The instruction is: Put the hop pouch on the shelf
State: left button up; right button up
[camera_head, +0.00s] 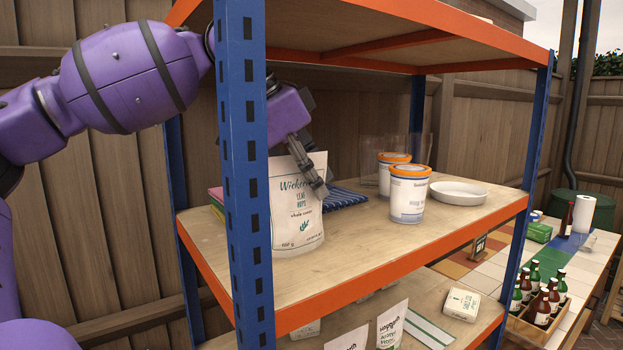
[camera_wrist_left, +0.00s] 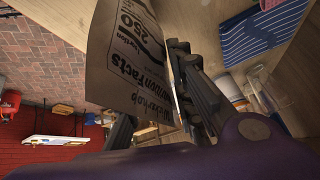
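The hop pouch (camera_head: 297,215) is a white bag with a leaf-hops label. It stands nearly upright on the middle shelf board (camera_head: 365,245), just right of the blue front post. My left gripper (camera_head: 318,180) is at the pouch's upper right, one finger in front of it. The left wrist view shows the back of the pouch (camera_wrist_left: 128,55) between the spread fingers of the left gripper (camera_wrist_left: 160,95). The fingers look open around its top; part of one is hidden. My right gripper is not in view.
Two white tubs with orange lids (camera_head: 409,195) and a white bowl (camera_head: 458,193) stand to the right on the same board. A folded blue striped cloth (camera_head: 345,198) lies behind the pouch. The blue post (camera_head: 245,150) stands close to my left arm. The board's front middle is clear.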

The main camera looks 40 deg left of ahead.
aim_at(295, 172)
pick_arm(q)
jog(key=shift+o, duration=1)
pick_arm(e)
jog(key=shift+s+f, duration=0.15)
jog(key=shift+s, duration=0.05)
pick_arm(q)
jog(key=shift+r, duration=0.1)
jog(key=shift+s+a+r, duration=0.1)
jog(key=shift+s+r, duration=0.05)
jog(key=shift+r, duration=0.2)
jog(key=s, duration=0.2)
jog(key=s+r+p, duration=0.1)
jog(key=shift+a, duration=0.35)
jog(key=shift+s+a+f, duration=0.3)
jog(key=shift+s+f, duration=0.15)
jog(key=shift+s, duration=0.2)
jog(key=s+a, duration=0.2)
jog(key=s, duration=0.5)
jog(key=shift+s+a, duration=0.15)
jog(key=shift+a, duration=0.2)
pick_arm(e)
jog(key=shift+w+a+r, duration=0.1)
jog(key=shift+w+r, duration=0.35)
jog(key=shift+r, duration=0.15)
